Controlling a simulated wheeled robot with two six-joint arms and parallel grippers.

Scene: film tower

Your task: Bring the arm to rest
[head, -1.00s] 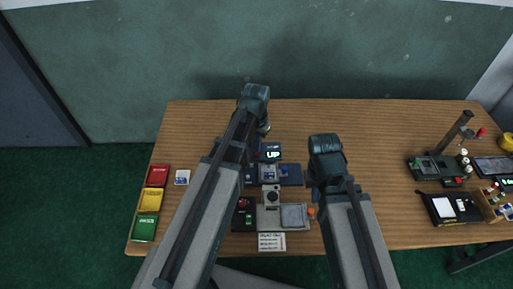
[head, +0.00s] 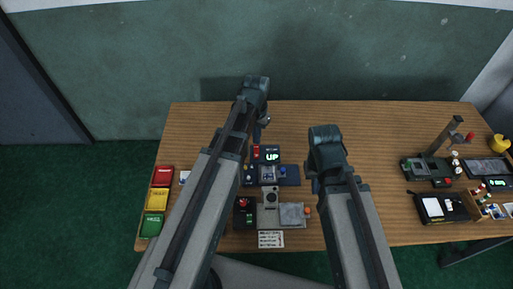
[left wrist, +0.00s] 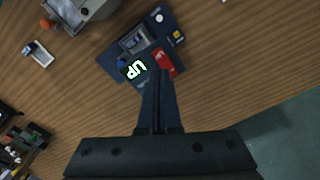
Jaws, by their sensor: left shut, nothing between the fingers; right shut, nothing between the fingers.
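My left arm reaches over the wooden table (head: 390,135). Its gripper (head: 262,126) hangs beyond the dark device (head: 289,180) with the lit "UP" display (head: 272,157). In the left wrist view the left fingers (left wrist: 157,78) are together and empty, in front of the "UP" display (left wrist: 132,70) and a red block (left wrist: 166,62). They appear above the device, with no clear contact. My right arm is bent over the table right of the device. Its gripper (head: 314,184) is mostly hidden by the arm; it looks shut, with nothing seen in it.
Red (head: 162,176), yellow (head: 157,199) and green (head: 151,225) trays line the left edge. A grey machine (head: 291,214) and a note card (head: 271,239) lie in front. A stand (head: 447,136), a black case (head: 441,207) and small parts fill the right. The back middle is clear.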

